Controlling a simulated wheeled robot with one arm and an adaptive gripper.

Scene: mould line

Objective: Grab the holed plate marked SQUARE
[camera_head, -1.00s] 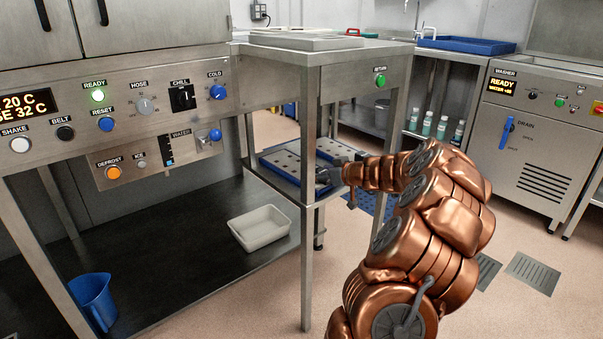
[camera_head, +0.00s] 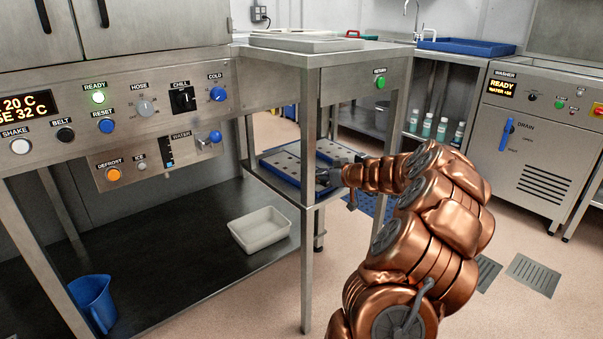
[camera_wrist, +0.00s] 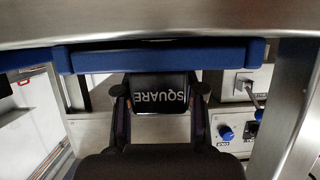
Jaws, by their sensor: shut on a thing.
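The holed plate (camera_head: 284,162), grey with dark holes and a blue rim, lies on the lower shelf of the steel stand in the head view. My gripper (camera_head: 328,177) is at its right end, partly behind the stand's front leg. In the wrist view, a dark tab marked SQUARE (camera_wrist: 160,94) sits between the two fingers of my gripper (camera_wrist: 160,100), which is shut on it. The plate's blue rim (camera_wrist: 160,57) runs across just beyond the tab. The exact finger contact is hard to see.
The stand's front leg (camera_head: 308,220) is close to my gripper. The stand's top (camera_head: 335,52) is above the plate. A white bin (camera_head: 261,230) and a blue jug (camera_head: 93,300) are on the dark low shelf. The floor at the right is mostly open.

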